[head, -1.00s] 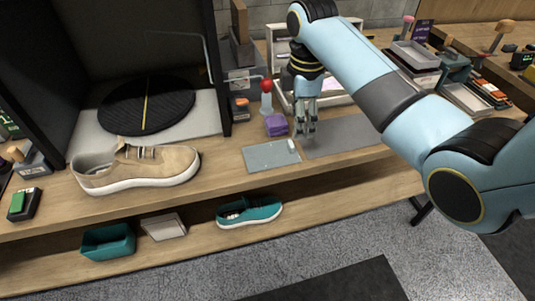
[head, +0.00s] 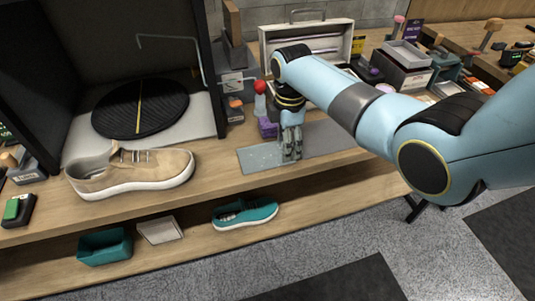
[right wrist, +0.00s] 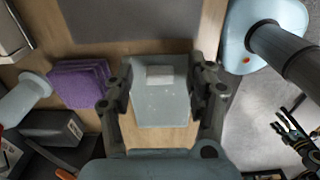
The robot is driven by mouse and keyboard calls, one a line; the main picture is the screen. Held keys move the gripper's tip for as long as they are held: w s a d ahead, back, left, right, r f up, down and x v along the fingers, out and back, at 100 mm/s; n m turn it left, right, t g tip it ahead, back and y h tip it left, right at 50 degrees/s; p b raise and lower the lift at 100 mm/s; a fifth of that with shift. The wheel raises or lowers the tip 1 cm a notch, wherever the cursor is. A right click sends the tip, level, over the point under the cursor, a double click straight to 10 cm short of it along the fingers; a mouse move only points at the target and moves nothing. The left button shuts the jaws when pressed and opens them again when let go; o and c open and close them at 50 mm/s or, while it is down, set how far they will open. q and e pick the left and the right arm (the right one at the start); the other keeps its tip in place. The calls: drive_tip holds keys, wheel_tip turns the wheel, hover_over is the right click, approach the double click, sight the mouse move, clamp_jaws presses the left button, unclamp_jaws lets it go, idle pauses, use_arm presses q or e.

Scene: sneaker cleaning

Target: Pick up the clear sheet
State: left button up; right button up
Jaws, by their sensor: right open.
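The clear sheet (head: 258,161) is a pale grey-blue, see-through rectangle lying flat on the wooden bench. A small white block (right wrist: 160,75) sits on it near its upper edge in the right wrist view. My right gripper (head: 291,160) is open, pointing down over the sheet's right part. In the right wrist view its two fingers stand on either side of the sheet (right wrist: 160,108), with nothing gripped. The exact height above the sheet is hard to tell. A dark gripper, seemingly my left one (right wrist: 296,132), shows small at the lower right; its jaw state is unclear.
A dark grey mat (head: 328,138) lies right of the sheet. A purple cloth stack (head: 268,127) and a red-topped bottle (head: 260,100) stand close behind. A beige sneaker (head: 130,173) is at the left. A teal shoe (head: 245,214) sits on the lower shelf.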

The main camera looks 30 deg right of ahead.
clamp_jaws()
idle(0.4)
